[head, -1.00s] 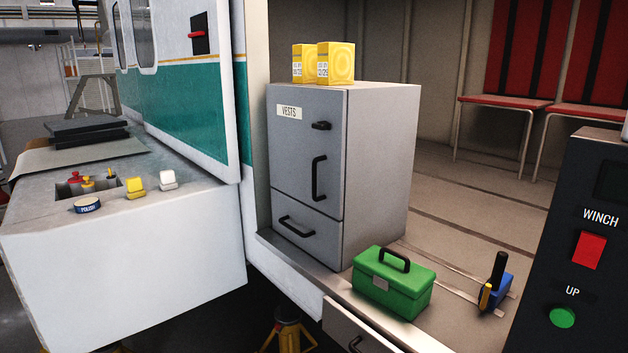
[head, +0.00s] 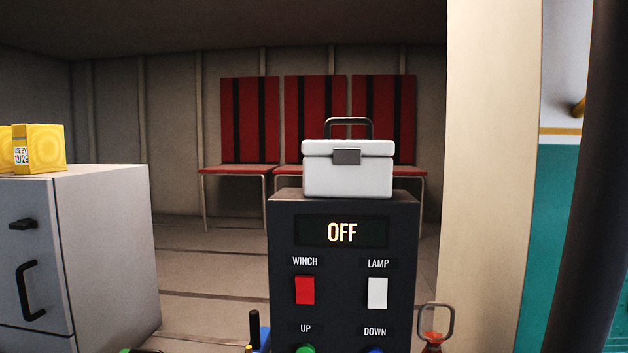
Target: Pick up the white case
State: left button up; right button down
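The white case (head: 347,172) stands upright on top of the dark control box (head: 343,272), near the middle of the head view. It has a grey latch on its front and a dark carrying handle raised above its lid. Nothing covers it. Neither of my grippers shows in this view.
The control box has a display reading OFF, a red winch switch, a white lamp switch and buttons below. A grey cabinet (head: 85,255) with yellow boxes (head: 38,149) stands left. Red seats (head: 318,120) line the back wall. A red lantern-like object (head: 433,335) is at lower right.

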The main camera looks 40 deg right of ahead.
aim_at(338, 169)
jog(key=z, duration=1.3)
